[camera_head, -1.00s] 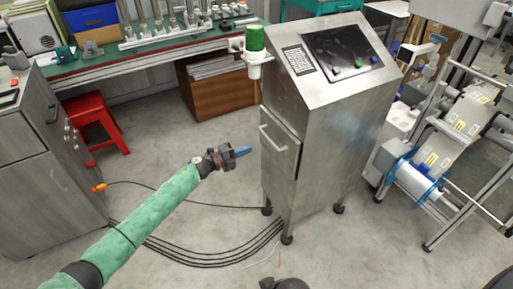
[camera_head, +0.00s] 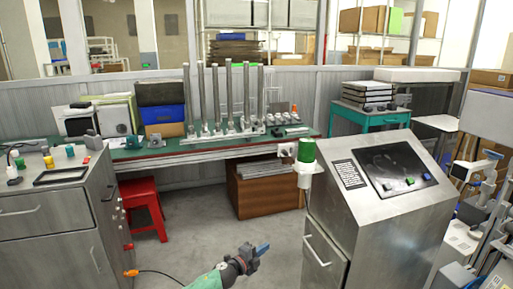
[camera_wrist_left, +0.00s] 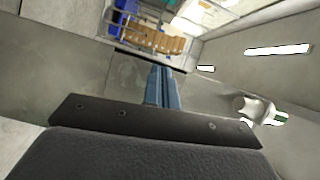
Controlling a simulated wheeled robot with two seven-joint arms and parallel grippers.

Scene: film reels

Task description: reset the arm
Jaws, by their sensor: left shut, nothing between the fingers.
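My left arm comes in at the bottom of the head view with a green sleeve. Its gripper (camera_head: 262,250) has blue fingertips, is shut and holds nothing. It is over the grey floor, just left of the steel control cabinet (camera_head: 375,215) and apart from it in the picture. In the left wrist view the blue fingers (camera_wrist_left: 163,87) lie together with nothing between them. My right gripper is not in view.
A grey cabinet (camera_head: 50,225) with buttons stands at the left. A red stool (camera_head: 142,205) and a brown box (camera_head: 265,190) stand by the green workbench (camera_head: 165,157). A green-capped lamp (camera_head: 306,150) is on the steel cabinet's side.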

